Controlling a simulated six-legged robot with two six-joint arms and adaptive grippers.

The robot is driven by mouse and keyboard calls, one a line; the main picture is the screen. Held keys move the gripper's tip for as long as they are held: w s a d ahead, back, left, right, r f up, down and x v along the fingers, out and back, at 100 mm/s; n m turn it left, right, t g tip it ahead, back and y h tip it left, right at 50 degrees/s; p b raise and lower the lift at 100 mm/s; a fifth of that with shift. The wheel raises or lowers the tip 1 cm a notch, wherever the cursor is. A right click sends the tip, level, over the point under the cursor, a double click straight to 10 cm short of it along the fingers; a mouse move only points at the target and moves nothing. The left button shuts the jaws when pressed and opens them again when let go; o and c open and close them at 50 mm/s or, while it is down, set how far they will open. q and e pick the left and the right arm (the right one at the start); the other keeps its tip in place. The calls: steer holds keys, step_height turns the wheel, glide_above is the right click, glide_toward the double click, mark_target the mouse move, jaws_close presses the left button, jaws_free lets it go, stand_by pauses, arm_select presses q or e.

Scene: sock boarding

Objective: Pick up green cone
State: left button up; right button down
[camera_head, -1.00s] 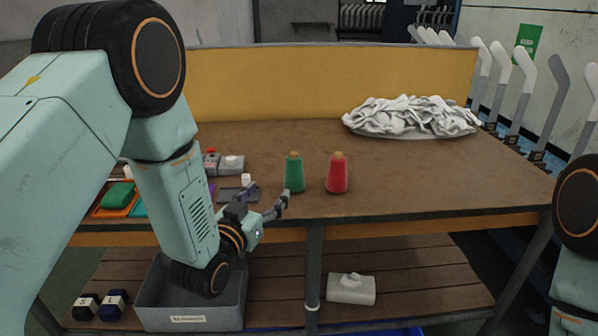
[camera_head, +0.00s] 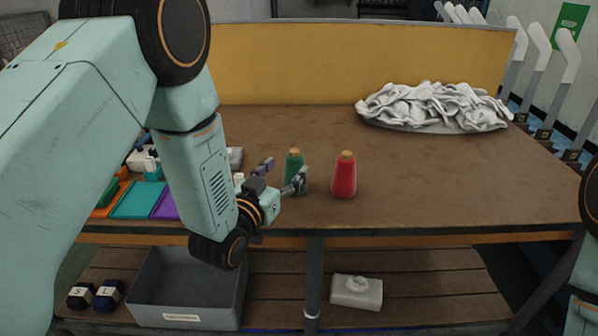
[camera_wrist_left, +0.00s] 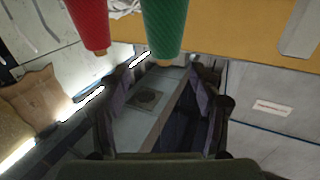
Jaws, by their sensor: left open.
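The green cone (camera_head: 293,160) stands upright on the brown table, left of the red cone (camera_head: 344,175). My left gripper (camera_head: 283,172) is open and empty at the green cone, with one finger left of it and the other overlapping its lower part in the picture. In the left wrist view, the green cone (camera_wrist_left: 166,28) appears inverted at the top, beyond the gap between the open fingers of the left gripper (camera_wrist_left: 162,74). The red cone (camera_wrist_left: 88,22) is to its left. Whether a finger touches the green cone, I cannot tell. My right gripper is outside the view.
A crumpled white cloth pile (camera_head: 432,106) lies at the back right of the table (camera_head: 450,185). Coloured trays (camera_head: 138,200) sit at the left, partly behind my left arm. A grey bin (camera_head: 185,290) and a white box (camera_head: 356,291) stand on the lower shelf. The table's right front is clear.

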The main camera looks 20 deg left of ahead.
mark_target(293, 155)
arm_select(q)
steer(key=w+b, duration=0.1)
steer(key=w, duration=0.4)
steer(key=shift+w, duration=0.4)
steer(key=shift+w+d+r, duration=0.15)
steer(key=shift+w, duration=0.15)
steer(key=shift+w+d+r, duration=0.1)
steer(key=shift+r, duration=0.1)
steer(key=shift+w+f, duration=0.1)
steer(key=shift+w, duration=0.05)
steer(key=c, duration=0.6)
jaws_close()
